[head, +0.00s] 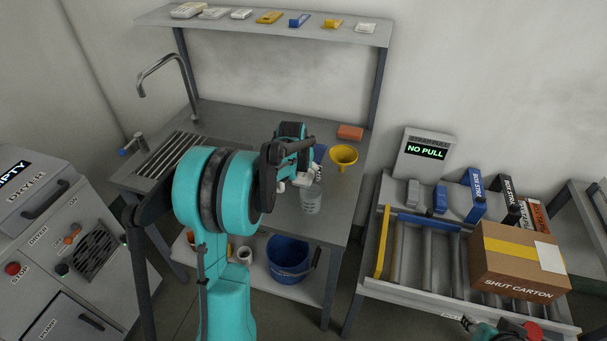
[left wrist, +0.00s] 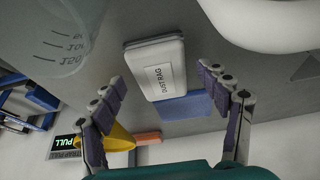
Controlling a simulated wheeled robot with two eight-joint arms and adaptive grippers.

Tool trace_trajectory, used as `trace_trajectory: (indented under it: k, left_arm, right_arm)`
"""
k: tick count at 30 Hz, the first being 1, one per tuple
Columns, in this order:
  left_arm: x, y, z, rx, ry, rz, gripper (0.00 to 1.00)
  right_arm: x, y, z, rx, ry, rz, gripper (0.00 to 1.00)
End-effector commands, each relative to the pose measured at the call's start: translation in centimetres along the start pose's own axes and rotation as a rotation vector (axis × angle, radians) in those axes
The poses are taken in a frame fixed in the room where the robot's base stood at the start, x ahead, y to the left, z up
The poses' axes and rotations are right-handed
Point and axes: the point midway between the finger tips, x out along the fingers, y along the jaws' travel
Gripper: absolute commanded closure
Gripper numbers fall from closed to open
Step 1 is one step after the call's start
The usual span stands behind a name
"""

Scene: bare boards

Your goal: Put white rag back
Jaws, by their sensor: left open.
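The white rag (left wrist: 155,68) is a flat white pack with dark lettering that reads like "dust rag". In the left wrist view it lies ahead of my left gripper (left wrist: 161,77), between the lines of its two fingers. The fingers are spread and do not visibly touch it. In the head view my left gripper (head: 298,180) is low over the bench, beside the clear beaker (head: 311,201), and the rag cannot be made out clearly there. A blue flat thing (left wrist: 188,106) is next to the rag. My right gripper (head: 468,323) only partly shows at the bottom right.
The beaker (left wrist: 58,38) is close to the left finger. A yellow funnel (head: 343,156) and orange block (head: 350,132) are on the bench (head: 243,117). The upper shelf (head: 230,26) holds several small items with gaps between. A blue bucket (head: 288,259) is below.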

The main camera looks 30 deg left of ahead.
Motion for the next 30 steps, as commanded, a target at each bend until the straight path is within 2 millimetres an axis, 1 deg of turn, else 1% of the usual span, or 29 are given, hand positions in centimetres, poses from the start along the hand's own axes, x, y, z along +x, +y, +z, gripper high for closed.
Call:
trace_trajectory:
  k: [1, 3, 9, 12, 16, 20, 23, 24, 26, 27, 29, 30]
  left_arm:
    - [-1.5, 0.0, -0.1, 0.000, 0.000, 0.000, 0.24]
    - [-3.2, 0.0, -0.1, 0.000, 0.000, 0.000, 0.24]
    - [-7.4, 0.0, -0.1, -0.001, 0.000, 0.000, 0.24]
    - [-8.9, 0.0, -0.1, -0.001, 0.000, 0.000, 0.24]
    - [-10.1, 0.1, 0.0, 0.000, 0.000, 0.000, 0.24]
    - [-11.9, 1.4, 0.9, 0.013, 0.012, 0.004, 0.24]
    - [-14.5, 3.8, 2.9, 0.038, 0.034, 0.013, 0.24]
    - [-15.8, 5.0, 4.1, 0.051, 0.047, 0.018, 0.24]
    - [-17.6, 6.7, 6.2, 0.072, 0.066, 0.026, 0.24]
    - [-18.8, 7.8, 7.6, 0.086, 0.081, 0.032, 0.24]
    - [-20.2, 9.2, 10.0, 0.104, 0.102, 0.042, 0.24]
    - [-21.0, 10.1, 11.6, 0.118, 0.116, 0.049, 0.24]
  right_arm:
    - [-0.6, 0.0, -0.4, 0.000, 0.000, 0.000, 0.68]
    - [-1.1, 0.0, -0.8, 0.000, 0.000, 0.000, 0.68]
    - [-2.3, 0.0, -1.6, 0.000, 0.000, 0.000, 0.68]
    - [-2.6, 0.0, -1.9, 0.000, 0.000, 0.000, 0.68]
    - [-2.9, 0.0, -2.0, 0.000, 0.000, 0.000, 0.68]
    - [-2.9, 0.0, -2.0, 0.000, 0.000, 0.000, 0.68]
    - [-2.9, 0.0, -2.0, 0.000, 0.000, 0.000, 0.68]
    - [-2.8, 0.0, -2.0, 0.000, 0.000, 0.000, 0.68]
    - [-2.8, 0.0, -2.0, 0.000, 0.000, 0.000, 0.68]
    - [-2.8, 0.0, -2.0, 0.000, 0.000, 0.000, 0.68]
    - [-2.8, 0.0, -2.0, 0.000, 0.000, 0.000, 0.68]
    - [-2.8, 0.0, -2.0, 0.000, 0.000, 0.000, 0.68]
